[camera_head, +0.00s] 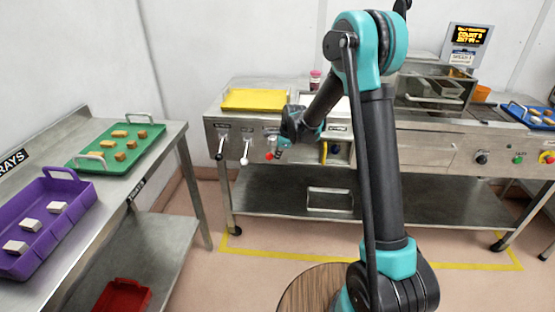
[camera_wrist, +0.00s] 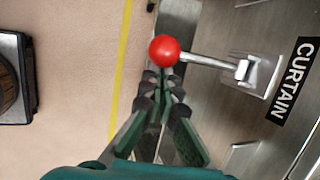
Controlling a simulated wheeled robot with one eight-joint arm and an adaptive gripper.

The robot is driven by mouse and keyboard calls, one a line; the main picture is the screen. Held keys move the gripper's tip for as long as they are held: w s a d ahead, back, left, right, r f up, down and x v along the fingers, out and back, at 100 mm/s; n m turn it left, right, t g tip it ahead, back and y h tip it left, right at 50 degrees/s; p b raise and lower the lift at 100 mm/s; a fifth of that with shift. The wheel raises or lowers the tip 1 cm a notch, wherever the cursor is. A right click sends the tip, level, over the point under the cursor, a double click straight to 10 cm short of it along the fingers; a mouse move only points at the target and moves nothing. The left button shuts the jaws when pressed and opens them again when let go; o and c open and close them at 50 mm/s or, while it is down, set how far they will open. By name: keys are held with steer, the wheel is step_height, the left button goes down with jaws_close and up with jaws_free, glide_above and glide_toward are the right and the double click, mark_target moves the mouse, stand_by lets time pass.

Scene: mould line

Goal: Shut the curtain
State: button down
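The curtain lever is a metal rod with a red ball knob (camera_wrist: 164,51), beside a black plate (camera_wrist: 293,80) reading CURTAIN in the wrist view. Its rod runs from the knob to a bracket on the steel front panel. In the head view the red knob (camera_head: 271,155) hangs at the front of the machine. My gripper (camera_wrist: 162,78) is at the knob, its fingertips drawn together just below it in the wrist view. They look empty; whether they touch the knob cannot be told. The curtain itself is not clearly visible.
A black-knobbed lever (camera_head: 220,154) and a white-knobbed lever (camera_head: 245,158) are left of the red one. A yellow tray (camera_head: 255,99) lies on the machine top. A side table at left holds a green tray (camera_head: 148,146) and a purple tray (camera_head: 70,187).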

steer(key=shift+w+a+r+m+g, duration=0.15)
steer(key=shift+w+r+g, duration=0.1)
steer(key=shift+r+g, duration=0.8)
steer(key=shift+w+d+r+m+g, duration=0.2)
steer(key=shift+r+g, duration=0.35)
steer(key=shift+r, duration=1.75)
steer(key=d+f, duration=0.2)
steer(key=d, duration=0.1)
step_height(320, 180, up, 9)
steer(key=w+d, duration=0.2)
steer(key=d, duration=0.1)
steer(key=shift+w, duration=0.15)
